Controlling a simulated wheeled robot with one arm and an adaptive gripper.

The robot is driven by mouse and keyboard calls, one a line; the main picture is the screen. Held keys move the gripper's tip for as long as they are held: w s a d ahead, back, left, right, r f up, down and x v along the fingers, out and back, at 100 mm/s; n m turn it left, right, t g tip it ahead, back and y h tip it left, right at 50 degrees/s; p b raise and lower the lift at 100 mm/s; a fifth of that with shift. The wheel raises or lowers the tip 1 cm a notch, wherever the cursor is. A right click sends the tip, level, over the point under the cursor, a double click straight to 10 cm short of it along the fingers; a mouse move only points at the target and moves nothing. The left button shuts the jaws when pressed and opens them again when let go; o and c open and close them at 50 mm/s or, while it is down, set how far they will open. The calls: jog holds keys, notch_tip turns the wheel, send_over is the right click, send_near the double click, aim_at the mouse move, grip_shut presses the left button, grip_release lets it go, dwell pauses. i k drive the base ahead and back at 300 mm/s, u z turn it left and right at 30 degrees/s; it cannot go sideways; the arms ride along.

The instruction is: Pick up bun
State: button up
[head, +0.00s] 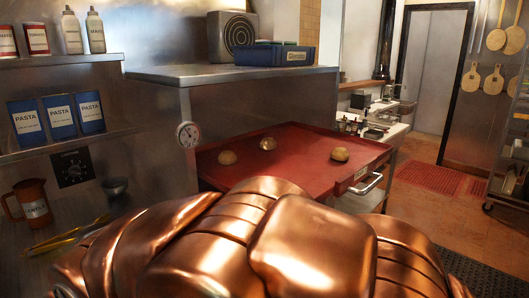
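Three small round brown buns sit apart on a red surface (300,172) with raised edges, in the middle of the head view. The left bun (228,157) is nearest the steel wall. The middle bun (268,143) is farther back and looks shinier. The right bun (340,154) lies towards the right edge, and it has bare red surface around it. My gripper is not in view. Copper-coloured parts of my own body fill the lower foreground and hide the near part of the red surface.
A steel counter (170,73) with a blue box (275,55) rises behind the red surface. Shelves at left hold pasta boxes (60,117) and bottles. A jug (33,203) and tongs (58,240) are lower left. Open floor (420,180) lies to the right.

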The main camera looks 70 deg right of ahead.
aim_at(339, 153)
jog(key=u, duration=1.15)
jog(key=k, duration=2.5)
jog(key=z, duration=0.65)
